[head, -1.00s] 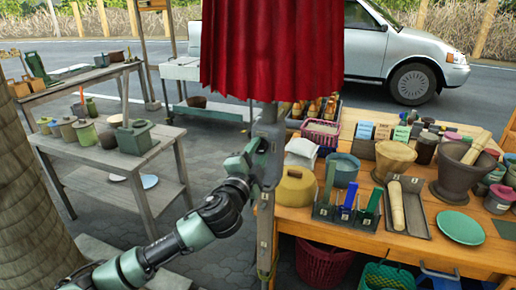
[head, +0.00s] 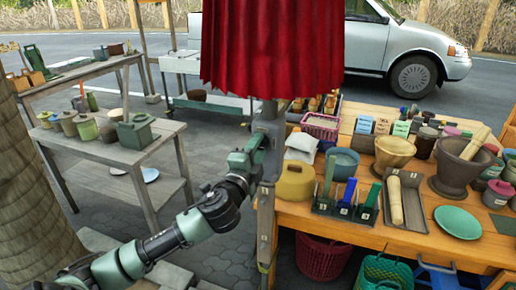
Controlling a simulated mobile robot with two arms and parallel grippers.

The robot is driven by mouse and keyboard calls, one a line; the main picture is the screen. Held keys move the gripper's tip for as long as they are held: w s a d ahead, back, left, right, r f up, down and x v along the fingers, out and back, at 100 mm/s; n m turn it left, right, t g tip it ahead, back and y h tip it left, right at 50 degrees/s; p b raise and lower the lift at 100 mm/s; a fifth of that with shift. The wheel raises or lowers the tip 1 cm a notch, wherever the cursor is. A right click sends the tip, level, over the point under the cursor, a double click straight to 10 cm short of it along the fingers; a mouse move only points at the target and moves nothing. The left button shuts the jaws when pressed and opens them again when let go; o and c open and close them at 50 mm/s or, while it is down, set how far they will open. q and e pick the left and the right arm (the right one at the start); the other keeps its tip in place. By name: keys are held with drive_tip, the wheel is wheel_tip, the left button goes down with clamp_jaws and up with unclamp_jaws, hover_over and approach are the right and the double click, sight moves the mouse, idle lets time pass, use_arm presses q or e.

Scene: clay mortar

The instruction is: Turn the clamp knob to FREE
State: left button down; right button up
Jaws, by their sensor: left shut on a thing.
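A grey post (head: 267,195) stands at the left end of the orange table, under a red curtain. My left gripper (head: 258,143) is at the upper part of this post, just below the curtain. Its fingers are shut on a small part at the post, which I take to be the clamp knob. The gripper and wrist hide the knob, so its pointer and any FREE mark cannot be read. My right gripper is not in view.
A grey wooden table (head: 95,150) with pots stands at the left. Paving between them is open.

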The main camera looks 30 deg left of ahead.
use_arm(q)
drive_tip(key=c, duration=0.9)
unclamp_jaws()
drive_tip(key=b+v, duration=0.2)
drive_tip(key=v, duration=0.6)
drive_tip(key=shift+w, duration=0.1)
